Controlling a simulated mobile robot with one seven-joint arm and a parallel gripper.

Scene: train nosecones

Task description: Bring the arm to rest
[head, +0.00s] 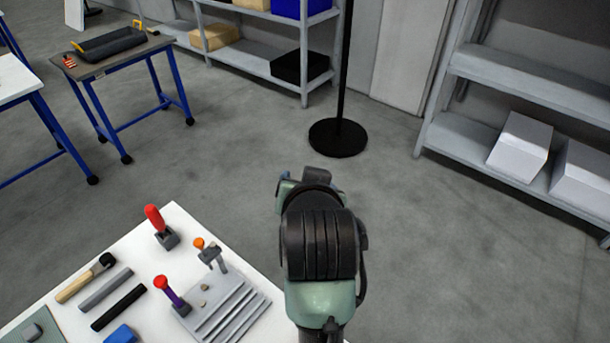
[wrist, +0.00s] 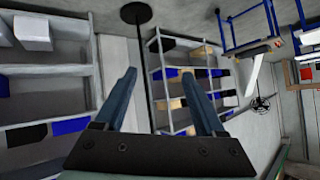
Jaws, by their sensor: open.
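My arm (head: 320,245) rises in front of the camera in the head view, to the right of the white table. My gripper (wrist: 165,90) shows in the wrist view with its two blue-grey fingers spread apart. Nothing is between the fingers. It points out over the room toward shelves and is clear of the table. In the head view the fingers are hidden behind the arm's own links.
A white table (head: 130,245) at the lower left carries a red-handled tool (head: 157,222), a grey ribbed block (head: 228,305) and several other tools. A black pole base (head: 338,138) stands on the floor ahead. Grey shelves (head: 480,135) stand at right. Open floor lies between.

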